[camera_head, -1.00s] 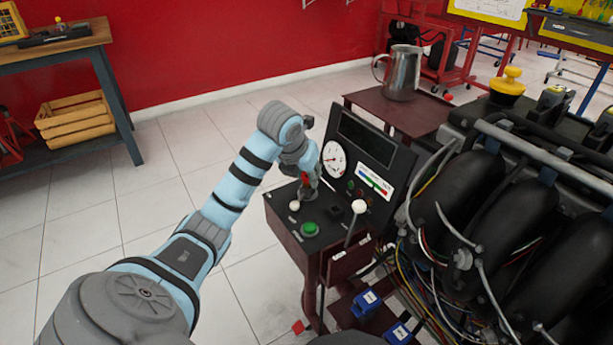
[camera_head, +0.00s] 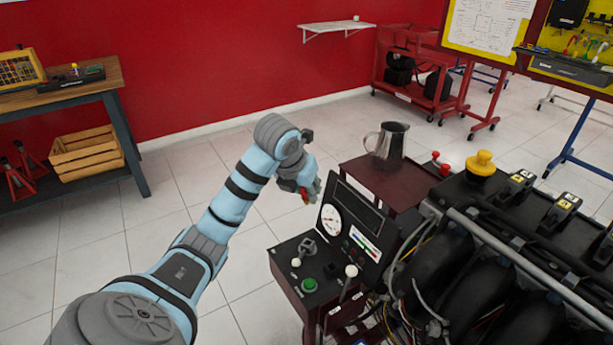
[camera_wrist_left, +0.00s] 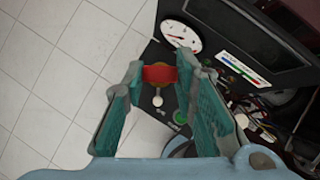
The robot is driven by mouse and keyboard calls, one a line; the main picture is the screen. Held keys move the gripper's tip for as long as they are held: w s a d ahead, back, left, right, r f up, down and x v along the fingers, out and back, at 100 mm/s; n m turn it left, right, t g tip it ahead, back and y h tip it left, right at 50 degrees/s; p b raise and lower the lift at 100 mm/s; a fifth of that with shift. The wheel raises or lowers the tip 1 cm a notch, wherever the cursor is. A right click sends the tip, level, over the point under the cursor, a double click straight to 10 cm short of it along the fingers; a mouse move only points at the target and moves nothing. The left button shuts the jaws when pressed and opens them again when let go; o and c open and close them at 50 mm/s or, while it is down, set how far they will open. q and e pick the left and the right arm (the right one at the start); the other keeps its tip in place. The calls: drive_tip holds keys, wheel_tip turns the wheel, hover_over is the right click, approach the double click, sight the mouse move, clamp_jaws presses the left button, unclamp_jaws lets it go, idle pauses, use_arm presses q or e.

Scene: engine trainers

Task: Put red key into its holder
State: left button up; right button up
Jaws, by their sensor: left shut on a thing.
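My left gripper (camera_head: 309,192) is shut on the red key (camera_wrist_left: 158,73). In the wrist view the key shows as a red piece between the two fingertips (camera_wrist_left: 158,82). In the head view only a small red bit of the key (camera_head: 304,197) shows at the gripper. The gripper is above and behind the left side of the control console (camera_head: 294,262), apart from it. I cannot tell which part is the key's holder. My right gripper is out of view.
The console has a gauge (camera_head: 331,219), a green button (camera_head: 309,285) and white-knobbed levers. A metal jug (camera_head: 388,146) stands on a dark red shelf (camera_head: 363,177) behind it. The engine (camera_head: 500,260) fills the right side. Open floor lies left of the console.

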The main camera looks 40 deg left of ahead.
use_arm(q)
drive_tip(key=d+f+m+h+b, duration=0.1)
drive_tip(key=d+f+m, duration=0.1)
drive_tip(key=d+f, duration=0.1)
drive_tip(key=d+f+m+h+b, duration=0.1)
drive_tip(key=d+f+m, duration=0.1)
drive_tip(key=f, duration=0.4)
drive_tip(key=d+f+m+h+b, duration=0.1)
drive_tip(key=d+f+m, duration=0.1)
drive_tip(key=d+f, duration=0.1)
drive_tip(key=shift+s+d+f, duration=0.3)
drive_tip(key=shift+d+f, duration=0.1)
drive_tip(key=shift+f, duration=0.65)
drive_tip(key=shift+f+b, duration=0.8)
drive_tip(key=shift+b, duration=0.05)
